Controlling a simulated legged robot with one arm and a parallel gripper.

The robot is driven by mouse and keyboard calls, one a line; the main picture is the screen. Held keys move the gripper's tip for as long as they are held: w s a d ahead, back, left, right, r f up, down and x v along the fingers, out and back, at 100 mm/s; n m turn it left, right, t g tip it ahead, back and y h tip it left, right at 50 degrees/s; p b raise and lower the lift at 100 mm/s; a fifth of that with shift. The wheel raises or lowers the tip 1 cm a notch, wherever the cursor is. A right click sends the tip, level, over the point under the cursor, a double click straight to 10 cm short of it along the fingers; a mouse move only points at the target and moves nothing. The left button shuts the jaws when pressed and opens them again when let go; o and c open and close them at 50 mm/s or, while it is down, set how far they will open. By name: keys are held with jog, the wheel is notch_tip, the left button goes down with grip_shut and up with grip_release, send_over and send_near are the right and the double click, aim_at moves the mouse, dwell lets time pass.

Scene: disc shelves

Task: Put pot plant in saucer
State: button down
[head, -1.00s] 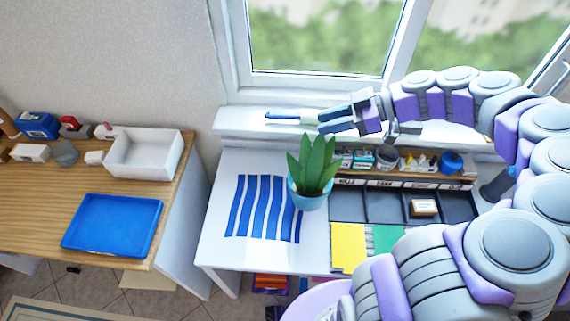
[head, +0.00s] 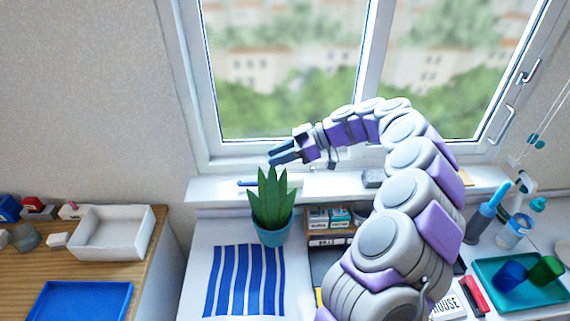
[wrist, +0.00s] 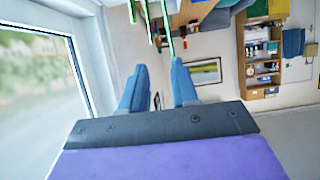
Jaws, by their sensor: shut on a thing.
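The pot plant (head: 272,232) has upright green leaves in a light blue pot. In the head view it hangs in front of the sill, by the striped mat's far right corner. My gripper (head: 277,158) is at the leaf tips, shut on the plant; the exact contact is unclear. In the wrist view, thin green-edged leaves (wrist: 150,20) show beyond and between the blue fingers of my gripper (wrist: 160,70). A flat blue-edged item (head: 247,183) lies on the window sill behind the leaves, partly hidden. It may be the saucer, but I cannot tell.
The window sill (head: 215,190) is mostly clear on its left. The blue-striped mat (head: 245,285) lies on the desk. An organizer (head: 330,216) stands right of the pot. A white box (head: 112,235) and blue tray (head: 85,302) are left. A teal tray (head: 520,290) holds cups at right.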

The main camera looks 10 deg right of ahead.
jog(key=shift+w+a+f, duration=0.1)
jog(key=shift+w+a, duration=0.1)
jog(key=shift+w, duration=1)
jog(key=shift+f+b, duration=0.55)
jog(key=shift+f, duration=1.2)
jog(key=c, duration=0.8)
grip_release()
jog(key=shift+c, duration=0.2)
jog(key=p+v, duration=0.2)
jog(key=v, duration=1)
jog(key=shift+r, duration=0.1)
